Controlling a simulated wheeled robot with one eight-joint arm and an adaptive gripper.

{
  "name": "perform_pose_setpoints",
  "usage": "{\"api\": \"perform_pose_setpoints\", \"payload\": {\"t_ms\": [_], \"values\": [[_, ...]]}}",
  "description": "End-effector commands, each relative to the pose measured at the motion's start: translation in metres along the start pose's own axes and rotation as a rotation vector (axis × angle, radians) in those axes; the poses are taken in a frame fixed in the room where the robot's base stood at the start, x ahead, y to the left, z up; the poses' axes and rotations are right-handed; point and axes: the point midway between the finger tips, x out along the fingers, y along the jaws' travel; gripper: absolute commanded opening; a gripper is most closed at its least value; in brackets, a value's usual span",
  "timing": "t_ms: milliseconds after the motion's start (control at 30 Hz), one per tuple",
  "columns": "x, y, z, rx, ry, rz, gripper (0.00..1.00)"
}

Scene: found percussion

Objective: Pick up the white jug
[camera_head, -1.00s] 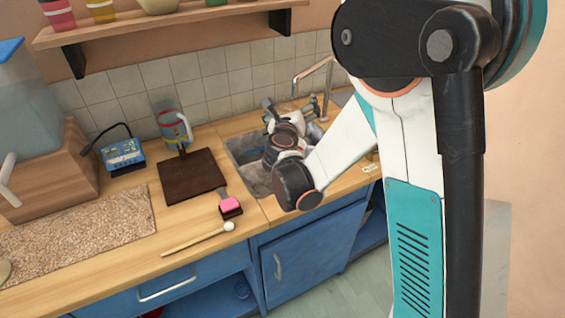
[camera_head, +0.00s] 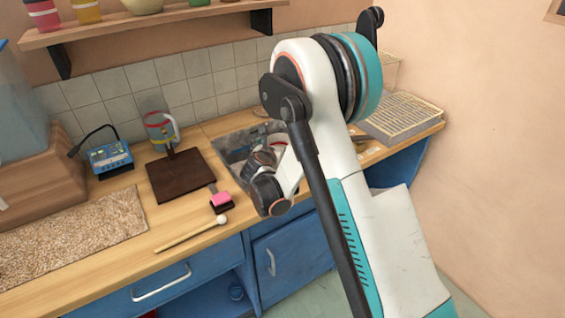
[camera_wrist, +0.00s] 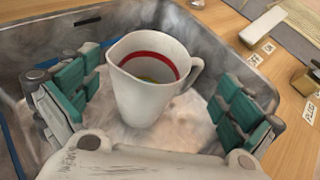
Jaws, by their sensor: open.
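The white jug (camera_wrist: 146,88) stands upright in the grey sink (camera_wrist: 225,30) in the wrist view. Its spout points left, its handle is on the right, and a red band and some yellow show inside its mouth. My gripper (camera_wrist: 155,98) is open, with one green-padded finger on each side of the jug. Gaps show between both fingers and the jug.
A pink-topped block (camera_head: 220,200) and a mallet (camera_head: 190,235) lie in front. A ribbed rack (camera_head: 402,115) sits right of the sink.

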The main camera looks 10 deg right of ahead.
Motion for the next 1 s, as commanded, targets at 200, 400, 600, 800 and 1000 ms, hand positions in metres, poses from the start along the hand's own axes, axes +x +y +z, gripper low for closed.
{"api": "perform_pose_setpoints", "payload": {"t_ms": [200, 400, 600, 800, 1000], "values": [[0.015, 0.001, -0.003, 0.000, 0.000, -0.001, 1.00], [0.043, 0.004, -0.009, -0.001, -0.001, -0.001, 1.00], [0.058, 0.004, -0.006, 0.000, 0.000, 0.000, 1.00], [0.058, 0.004, -0.005, -0.001, -0.001, 0.001, 0.91], [0.058, 0.004, -0.005, -0.001, -0.001, 0.000, 0.46]]}}
